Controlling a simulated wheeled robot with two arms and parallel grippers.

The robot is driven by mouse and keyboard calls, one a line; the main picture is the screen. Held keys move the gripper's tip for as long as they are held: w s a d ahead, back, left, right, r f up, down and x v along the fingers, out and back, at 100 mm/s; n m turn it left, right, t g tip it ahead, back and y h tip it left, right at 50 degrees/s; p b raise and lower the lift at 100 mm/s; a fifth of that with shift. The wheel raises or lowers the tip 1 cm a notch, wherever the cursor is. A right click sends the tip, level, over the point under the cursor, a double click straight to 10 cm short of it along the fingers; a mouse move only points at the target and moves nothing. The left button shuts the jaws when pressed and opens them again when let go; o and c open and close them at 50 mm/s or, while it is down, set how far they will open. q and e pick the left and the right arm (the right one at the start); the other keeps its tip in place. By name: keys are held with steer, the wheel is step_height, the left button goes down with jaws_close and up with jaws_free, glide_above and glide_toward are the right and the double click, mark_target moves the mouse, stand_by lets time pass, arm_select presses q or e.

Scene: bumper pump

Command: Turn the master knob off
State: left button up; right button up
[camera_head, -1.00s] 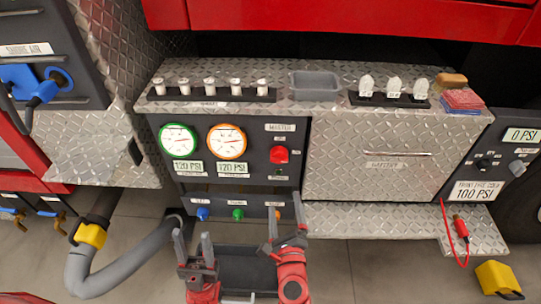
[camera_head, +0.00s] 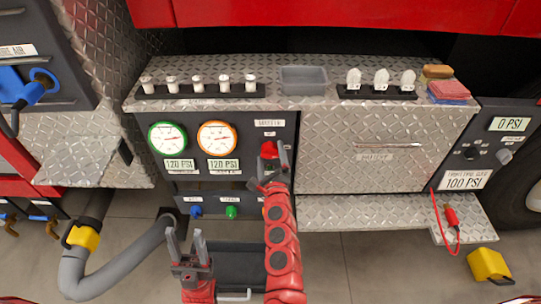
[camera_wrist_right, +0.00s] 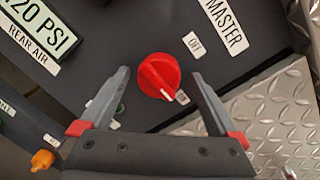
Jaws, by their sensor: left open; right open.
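The red master knob (camera_head: 268,149) sits on the dark pump panel (camera_head: 240,130) under its MASTER label. In the right wrist view the knob (camera_wrist_right: 159,75) lies between and just beyond my open fingers, with its white mark pointing to the lower right, away from the OFF label (camera_wrist_right: 194,45). My right gripper (camera_wrist_right: 160,95) is open around the front of the knob; contact cannot be told. In the head view my right gripper (camera_head: 268,168) partly covers the knob. My left gripper (camera_head: 186,245) is open and empty, low in front of the panel.
Two gauges (camera_head: 217,138) are left of the knob, each with a 120 PSI readout. Blue and green knobs (camera_head: 232,212) sit below. A diamond-plate compartment (camera_head: 385,155) is to the right. A grey hose (camera_head: 120,262) curves at lower left.

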steer(key=shift+w, duration=0.15)
steer(key=shift+c, duration=0.2)
steer(key=c, duration=1.3)
